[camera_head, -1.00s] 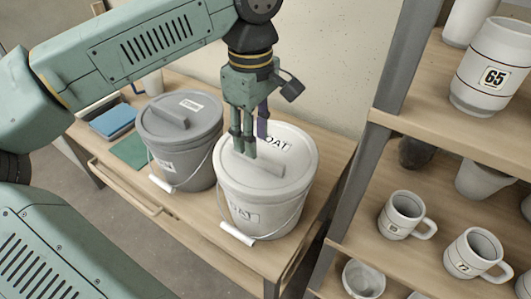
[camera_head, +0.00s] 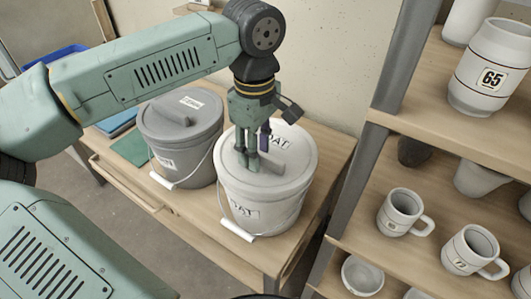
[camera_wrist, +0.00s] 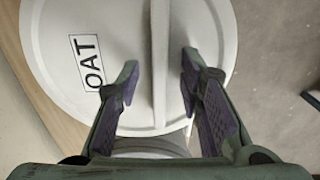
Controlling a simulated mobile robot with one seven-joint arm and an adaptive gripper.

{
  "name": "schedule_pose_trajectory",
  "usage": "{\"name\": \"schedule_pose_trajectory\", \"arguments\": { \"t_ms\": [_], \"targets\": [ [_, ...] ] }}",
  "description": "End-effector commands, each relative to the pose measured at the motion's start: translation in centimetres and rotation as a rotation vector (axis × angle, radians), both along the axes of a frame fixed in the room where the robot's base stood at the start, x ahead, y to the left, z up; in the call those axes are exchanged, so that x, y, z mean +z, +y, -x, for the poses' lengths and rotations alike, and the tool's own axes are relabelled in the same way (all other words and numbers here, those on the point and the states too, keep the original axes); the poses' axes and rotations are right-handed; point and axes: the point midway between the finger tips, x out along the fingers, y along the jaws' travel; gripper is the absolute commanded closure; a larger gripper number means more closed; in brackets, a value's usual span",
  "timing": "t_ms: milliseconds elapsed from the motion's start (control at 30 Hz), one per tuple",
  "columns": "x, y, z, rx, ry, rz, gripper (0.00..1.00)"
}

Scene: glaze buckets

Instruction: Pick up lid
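Two lidded buckets stand on the wooden table. The white bucket (camera_head: 236,208) has a white lid (camera_head: 300,152) with a black-lettered label and a raised bar handle (camera_head: 271,163). The grey bucket (camera_head: 188,155) to its left has a grey lid (camera_head: 199,118). My gripper (camera_head: 248,165) is low over the white lid, at its bar. In the wrist view the white lid (camera_wrist: 60,35) fills much of the picture. The bar (camera_wrist: 159,60) runs between my fingers, with gaps on both sides. My gripper (camera_wrist: 156,75) is open there. The far finger is partly hidden in the head view.
A shelf (camera_head: 440,141) with mugs, including one marked 65 (camera_head: 488,68), stands close on the right. Blue (camera_head: 116,123) and green (camera_head: 131,149) flat items lie left of the grey bucket. The wall is behind the table.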

Motion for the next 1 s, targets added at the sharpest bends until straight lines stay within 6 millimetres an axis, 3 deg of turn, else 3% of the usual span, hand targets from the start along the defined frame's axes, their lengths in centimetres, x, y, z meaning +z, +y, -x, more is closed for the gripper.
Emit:
{"name": "schedule_pose_trajectory", "arguments": {
  "t_ms": [433, 1000],
  "targets": [
    [-0.20, -0.01, -0.01, 0.000, 0.000, 0.000, 0.66],
    [-0.21, -0.01, 0.00, 0.000, 0.000, 0.000, 1.00]
  ]
}}
